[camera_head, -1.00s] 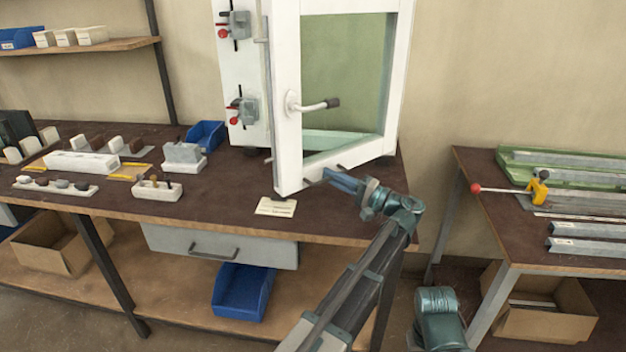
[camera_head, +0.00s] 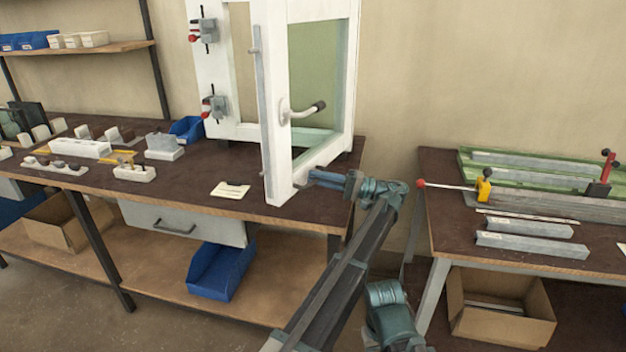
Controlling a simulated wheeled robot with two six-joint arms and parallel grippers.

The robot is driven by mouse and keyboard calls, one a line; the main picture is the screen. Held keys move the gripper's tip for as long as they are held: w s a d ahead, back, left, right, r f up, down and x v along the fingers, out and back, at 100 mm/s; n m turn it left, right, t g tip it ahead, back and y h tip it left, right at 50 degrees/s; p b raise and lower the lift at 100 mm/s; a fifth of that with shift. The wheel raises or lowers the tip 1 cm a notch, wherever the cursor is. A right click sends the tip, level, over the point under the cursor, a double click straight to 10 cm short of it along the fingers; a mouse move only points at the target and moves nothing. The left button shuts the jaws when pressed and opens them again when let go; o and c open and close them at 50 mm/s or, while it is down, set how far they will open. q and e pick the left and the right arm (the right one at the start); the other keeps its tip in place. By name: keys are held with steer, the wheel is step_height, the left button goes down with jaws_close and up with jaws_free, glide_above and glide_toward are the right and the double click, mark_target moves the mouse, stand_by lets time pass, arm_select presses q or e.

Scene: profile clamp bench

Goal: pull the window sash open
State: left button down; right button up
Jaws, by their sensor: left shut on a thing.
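The white window sash (camera_head: 275,130) stands swung out from its white frame (camera_head: 210,75) on the bench, with a gap showing between them. Its white lever handle with a dark tip (camera_head: 302,110) points to the right. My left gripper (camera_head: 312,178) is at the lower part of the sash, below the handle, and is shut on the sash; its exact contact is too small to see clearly. My right gripper is not in view.
The dark bench top (camera_head: 190,185) holds a small card (camera_head: 230,190) near its front edge and several blocks at left. A blue bin (camera_head: 190,128) stands behind. At right, another table (camera_head: 445,225) carries metal profiles and clamps.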

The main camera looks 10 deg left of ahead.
arm_select(q)
steer(key=shift+d+g, duration=0.3)
steer(key=shift+d, duration=0.05)
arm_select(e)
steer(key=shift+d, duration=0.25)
arm_select(q)
steer(key=c, duration=0.9)
jaws_free()
steer(key=shift+f, duration=0.1)
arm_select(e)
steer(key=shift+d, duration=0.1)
